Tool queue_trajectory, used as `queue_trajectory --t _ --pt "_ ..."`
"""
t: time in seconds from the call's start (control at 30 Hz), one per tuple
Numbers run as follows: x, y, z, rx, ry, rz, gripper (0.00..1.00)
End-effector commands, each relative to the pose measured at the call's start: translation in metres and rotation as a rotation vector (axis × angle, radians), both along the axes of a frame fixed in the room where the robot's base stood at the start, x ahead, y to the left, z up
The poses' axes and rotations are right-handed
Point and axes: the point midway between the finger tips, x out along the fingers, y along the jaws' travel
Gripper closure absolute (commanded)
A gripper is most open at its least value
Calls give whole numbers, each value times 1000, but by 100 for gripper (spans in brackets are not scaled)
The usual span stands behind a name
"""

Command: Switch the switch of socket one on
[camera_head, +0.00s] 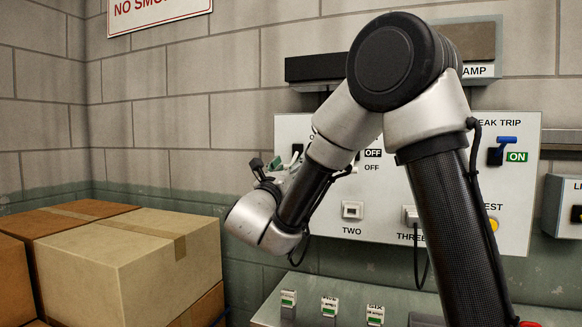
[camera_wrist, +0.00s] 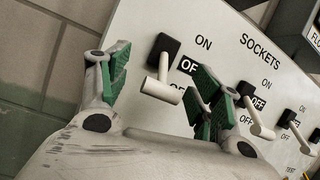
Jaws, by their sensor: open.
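In the wrist view the white socket panel (camera_wrist: 225,45) carries a row of switches with black bases and pale levers. The nearest switch, at the left end of the row, has its lever (camera_wrist: 160,90) pointing down, with a dark OFF plate beside it, partly covered. My gripper (camera_wrist: 162,90) is open, with one green-padded finger on each side of this lever in the picture; contact cannot be told. In the head view my gripper (camera_head: 276,172) is at the panel's left part, and my arm hides much of the socket one area.
Other switch levers (camera_wrist: 260,125) stand to the right. Socket two (camera_head: 352,210) and socket three (camera_head: 410,215) are lower on the panel. A blue lever (camera_head: 506,142) reads ON at right. Cardboard boxes (camera_head: 130,245) fill the left; a bench (camera_head: 265,317) with small tagged items lies below.

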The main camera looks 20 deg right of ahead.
Motion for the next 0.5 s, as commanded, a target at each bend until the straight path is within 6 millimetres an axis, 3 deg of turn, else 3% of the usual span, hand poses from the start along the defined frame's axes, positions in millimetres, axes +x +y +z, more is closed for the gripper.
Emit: queue_trajectory --t 0.13,0.5 --pt "0 0 0 0 0 0 35" --pt "0 0 0 1 0 0 100"
